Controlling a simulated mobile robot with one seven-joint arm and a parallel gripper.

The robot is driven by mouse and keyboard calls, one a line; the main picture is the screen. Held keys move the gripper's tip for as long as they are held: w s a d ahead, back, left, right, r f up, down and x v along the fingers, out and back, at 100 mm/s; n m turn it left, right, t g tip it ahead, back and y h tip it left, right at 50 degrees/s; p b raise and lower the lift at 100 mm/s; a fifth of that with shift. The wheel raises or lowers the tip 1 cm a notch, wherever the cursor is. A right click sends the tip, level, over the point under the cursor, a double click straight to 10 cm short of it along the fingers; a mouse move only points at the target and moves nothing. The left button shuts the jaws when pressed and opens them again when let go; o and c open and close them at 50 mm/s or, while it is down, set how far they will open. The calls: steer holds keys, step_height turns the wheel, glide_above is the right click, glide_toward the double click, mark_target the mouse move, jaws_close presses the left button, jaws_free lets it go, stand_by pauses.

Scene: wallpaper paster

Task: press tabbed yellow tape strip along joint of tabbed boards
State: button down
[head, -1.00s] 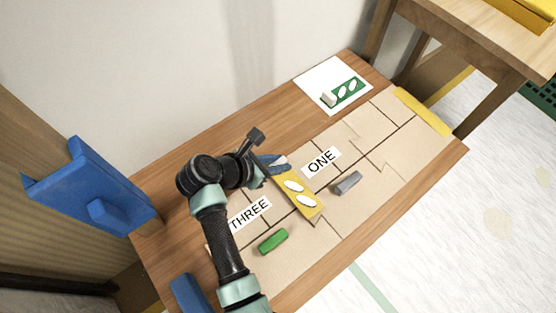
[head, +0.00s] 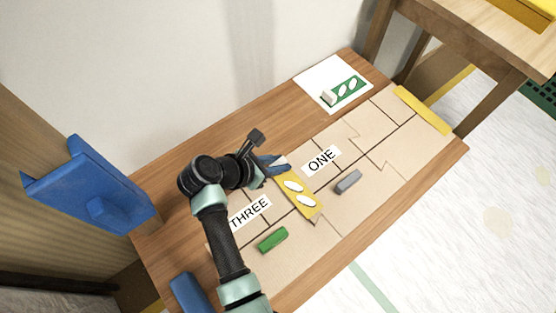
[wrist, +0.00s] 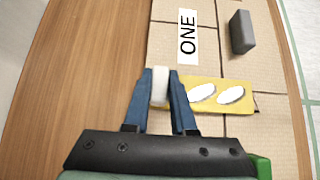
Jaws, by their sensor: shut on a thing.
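The yellow tape strip (head: 299,200) with white oval spots lies across the boards between the labels ONE (head: 321,160) and THREE (head: 250,212). It also shows in the wrist view (wrist: 216,94). The tan tabbed boards (head: 384,124) lie side by side on the bench, with joint lines between them. My gripper (head: 284,163) has blue fingers shut on the white tab (wrist: 160,86) at the strip's end nearest the wall. The fingers hide part of that end. I cannot tell whether the strip lies flat along its whole length.
A grey block (head: 348,182) and a green block (head: 273,240) lie on the boards either side of the strip. A white card (head: 325,78) with a green strip is at the back. A yellow strip (head: 423,110) lies at the far right end. A blue bracket (head: 92,190) stands left.

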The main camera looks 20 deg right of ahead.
steer(key=shift+f, duration=0.4)
steer(key=c, duration=0.7)
jaws_free()
steer(key=shift+o, duration=0.2)
steer(key=shift+r, duration=0.1)
steer(key=p+v, duration=0.3)
steer(key=v, duration=0.9)
steer(key=shift+a+r+p, duration=0.25)
steer(key=shift+a+p, duration=0.1)
steer(key=shift+p, duration=0.05)
steer(key=shift+s, duration=0.1)
